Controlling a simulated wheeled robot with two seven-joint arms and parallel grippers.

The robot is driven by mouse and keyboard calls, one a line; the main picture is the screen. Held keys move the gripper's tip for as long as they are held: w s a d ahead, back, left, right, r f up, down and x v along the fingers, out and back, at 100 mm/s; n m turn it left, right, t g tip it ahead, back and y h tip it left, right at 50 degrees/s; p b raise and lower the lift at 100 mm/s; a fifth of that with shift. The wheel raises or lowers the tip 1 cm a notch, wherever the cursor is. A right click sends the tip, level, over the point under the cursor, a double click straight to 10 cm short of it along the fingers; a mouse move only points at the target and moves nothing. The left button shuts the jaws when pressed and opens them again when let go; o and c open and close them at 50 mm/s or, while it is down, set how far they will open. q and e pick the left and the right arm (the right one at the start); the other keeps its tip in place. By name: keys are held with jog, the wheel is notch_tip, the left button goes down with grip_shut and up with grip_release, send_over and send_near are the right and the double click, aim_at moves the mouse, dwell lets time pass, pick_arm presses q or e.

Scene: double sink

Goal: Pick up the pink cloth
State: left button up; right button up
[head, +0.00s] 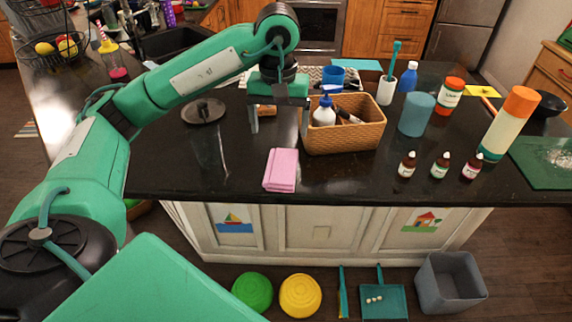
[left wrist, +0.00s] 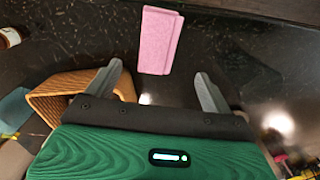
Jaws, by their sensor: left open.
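The pink cloth (head: 281,169) lies folded on the black countertop near its front edge, left of the wicker basket's front. It also shows in the left wrist view (left wrist: 159,40), lying beyond my fingertips and roughly between their lines. My left gripper (head: 279,131) is open and empty, pointing down just behind the cloth and left of the basket. In the left wrist view its two fingers (left wrist: 158,70) are spread wide apart, with nothing between them. My right gripper does not show in either view.
A wicker basket (head: 345,137) with bottles stands close to the right of my left gripper. Several small bottles (head: 440,165) stand further right near the edge. A dark round lid (head: 203,111) lies to the left. The counter left of the cloth is clear.

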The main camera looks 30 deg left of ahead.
aim_at(283, 168)
pick_arm(q)
notch_tip(283, 168, down, 4)
jog(key=shift+f+p, duration=0.1)
jog(key=shift+p, duration=0.4)
notch_tip(283, 168, down, 3)
jog(key=shift+r+p, duration=0.15)
jog(key=shift+p, duration=0.25)
jog(key=shift+d+f, duration=0.1)
jog(key=shift+f, duration=0.1)
jog(key=f+p, duration=0.3)
jog(key=f, duration=0.1)
jog(key=shift+d, duration=0.25)
jog(key=shift+f, duration=0.4)
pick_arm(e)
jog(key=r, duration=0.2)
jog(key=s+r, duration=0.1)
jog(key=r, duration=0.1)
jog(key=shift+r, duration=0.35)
pick_arm(q)
jog(key=c, duration=1.1)
